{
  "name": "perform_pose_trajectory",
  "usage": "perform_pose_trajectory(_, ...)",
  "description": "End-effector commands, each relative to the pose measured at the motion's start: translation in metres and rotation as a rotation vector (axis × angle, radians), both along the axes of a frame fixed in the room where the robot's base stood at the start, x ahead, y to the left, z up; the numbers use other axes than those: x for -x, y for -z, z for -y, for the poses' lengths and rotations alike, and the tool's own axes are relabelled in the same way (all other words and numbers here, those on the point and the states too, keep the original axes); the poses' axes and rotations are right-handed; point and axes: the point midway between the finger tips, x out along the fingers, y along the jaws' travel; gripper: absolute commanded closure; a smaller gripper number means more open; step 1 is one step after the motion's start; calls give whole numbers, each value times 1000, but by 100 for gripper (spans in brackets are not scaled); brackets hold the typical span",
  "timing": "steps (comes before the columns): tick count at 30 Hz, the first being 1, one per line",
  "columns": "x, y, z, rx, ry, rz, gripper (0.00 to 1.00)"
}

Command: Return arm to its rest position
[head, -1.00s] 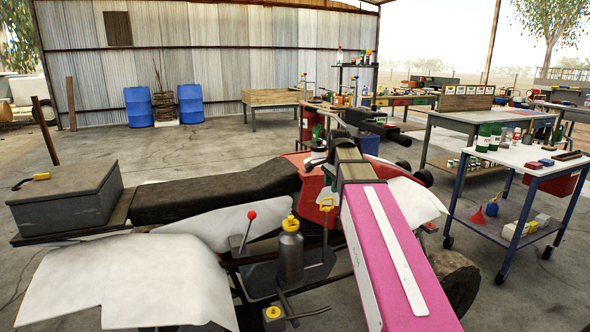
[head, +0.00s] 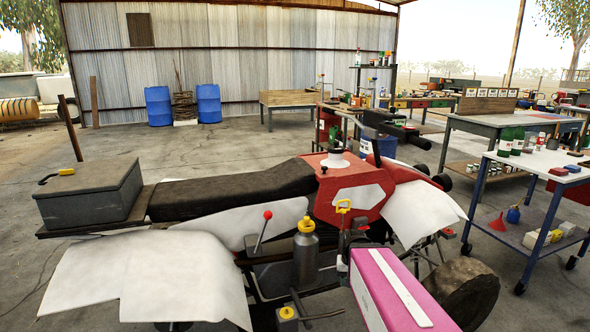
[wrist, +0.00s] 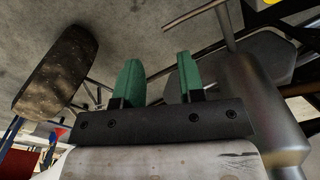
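My arm, with its pink link, reaches forward at the lower right of the middle in the head view. My gripper (wrist: 158,62) shows in the wrist view with two green fingers held apart and nothing between them. In the head view the gripper is mostly hidden low beside the vehicle. A grey metal bottle (head: 306,252) with a yellow cap stands by the vehicle's side, left of my arm. It also shows in the wrist view as a grey cylinder (wrist: 262,105), close to the right of the fingers.
The red quad bike (head: 355,190) with white panels (head: 170,275) and a black seat (head: 235,190) fills the space ahead. Its tire (head: 468,288) is right of my arm. A blue-legged cart (head: 530,165) stands at right. Open floor lies behind, toward blue barrels (head: 158,106).

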Motion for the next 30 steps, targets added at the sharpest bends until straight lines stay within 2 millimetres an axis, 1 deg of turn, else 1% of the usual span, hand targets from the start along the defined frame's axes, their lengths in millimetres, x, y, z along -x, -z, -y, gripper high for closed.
perform_pose_trajectory(1,10,8,0,2,-33,-6,64)
perform_pose_trajectory(3,17,15,0,4,-69,-11,64)
perform_pose_trajectory(6,22,21,0,7,-100,-13,64)
perform_pose_trajectory(30,22,22,-1,7,-107,-14,64)
